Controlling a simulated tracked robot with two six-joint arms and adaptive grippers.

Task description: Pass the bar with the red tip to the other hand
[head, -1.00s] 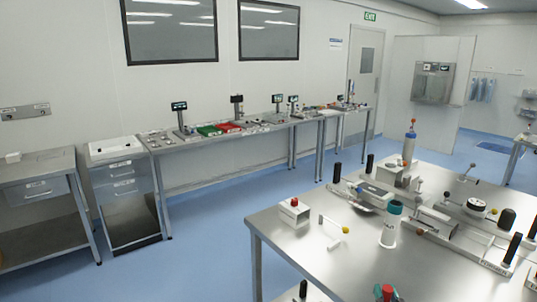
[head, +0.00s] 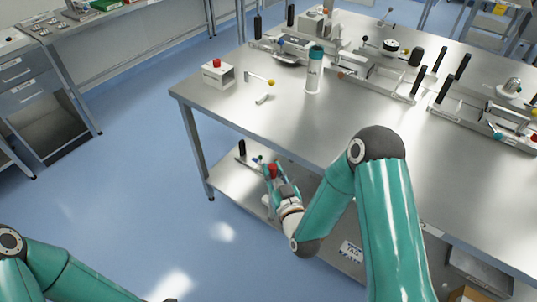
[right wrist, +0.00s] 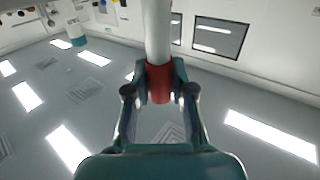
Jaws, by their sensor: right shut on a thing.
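My right gripper (head: 271,172) is beside the front-left edge of the steel table, beyond my raised teal right arm. It is shut on the bar with the red tip; the red part (right wrist: 158,84) sits between the fingers in the right wrist view. The bar's pale grey shaft (right wrist: 157,32) runs from there to the top edge of that view. In the head view only a small red patch shows at the fingers.
The steel table (head: 300,120) holds a white box with a red button (head: 217,74), a teal-capped bottle (head: 314,72), a yellow-tipped piece (head: 262,79) and several fixtures. A lower shelf (head: 222,178) lies under it. Open blue floor is at the left.

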